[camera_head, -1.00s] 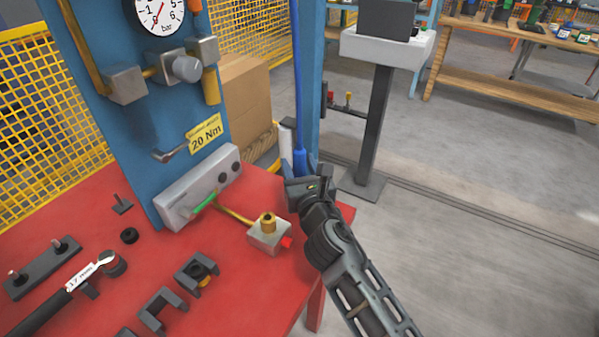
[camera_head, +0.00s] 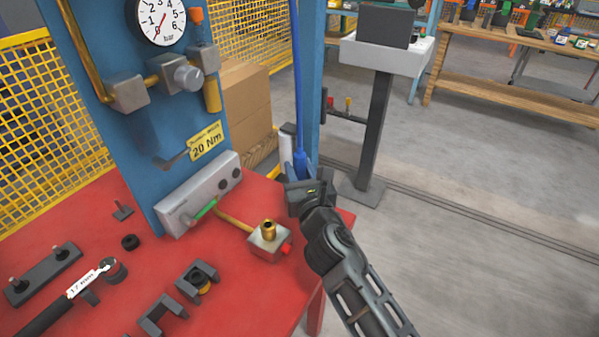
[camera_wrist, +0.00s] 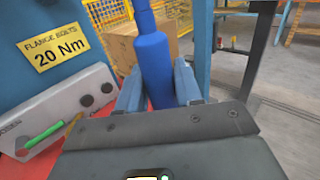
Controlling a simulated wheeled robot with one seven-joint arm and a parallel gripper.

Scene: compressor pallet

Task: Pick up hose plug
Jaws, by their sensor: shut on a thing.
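The hose plug is the blue cylinder (camera_wrist: 154,68) at the end of a blue hose, which hangs down in front of the blue post in the head view (camera_head: 299,160). My gripper (camera_head: 300,178) is shut on the plug near the red table's right back edge. In the wrist view, the two light blue-grey fingers (camera_wrist: 158,88) stand on either side of the plug, which points upward. The plug's lower end is hidden behind the gripper body.
A metal block with a brass fitting and red cap (camera_head: 268,241) sits on the red table (camera_head: 240,290), left of my arm. A grey panel (camera_head: 198,195) stands against the blue board. A blue post (camera_head: 310,90) is close behind. Open floor lies right.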

